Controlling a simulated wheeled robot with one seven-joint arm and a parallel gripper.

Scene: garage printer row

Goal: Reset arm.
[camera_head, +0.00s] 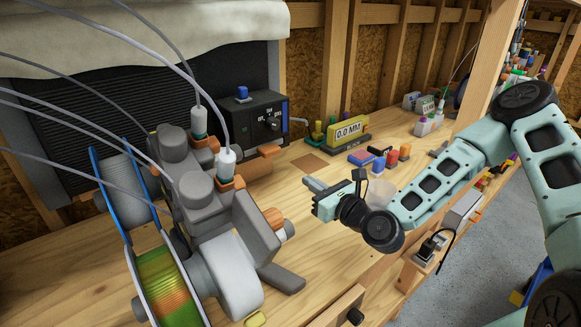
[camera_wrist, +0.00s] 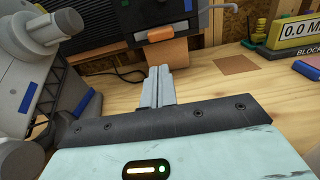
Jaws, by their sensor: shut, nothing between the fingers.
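My gripper (camera_head: 312,187) is above the wooden workbench (camera_head: 310,265), near the middle of the head view, with its fingers pointing left toward the printer machinery. In the wrist view the two grey fingers (camera_wrist: 158,86) lie together with nothing between them. My arm reaches in from the right side of the head view and is bent at the elbow. The gripper looks apart from the things around it.
A grey filament machine (camera_head: 240,225) with a colourful spool (camera_head: 165,285) stands left of my gripper. Behind are a dark control box (camera_head: 255,118), a yellow "0.0 MM" gauge (camera_head: 348,130) and small coloured blocks (camera_head: 378,158). Bare bench lies in front of my gripper.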

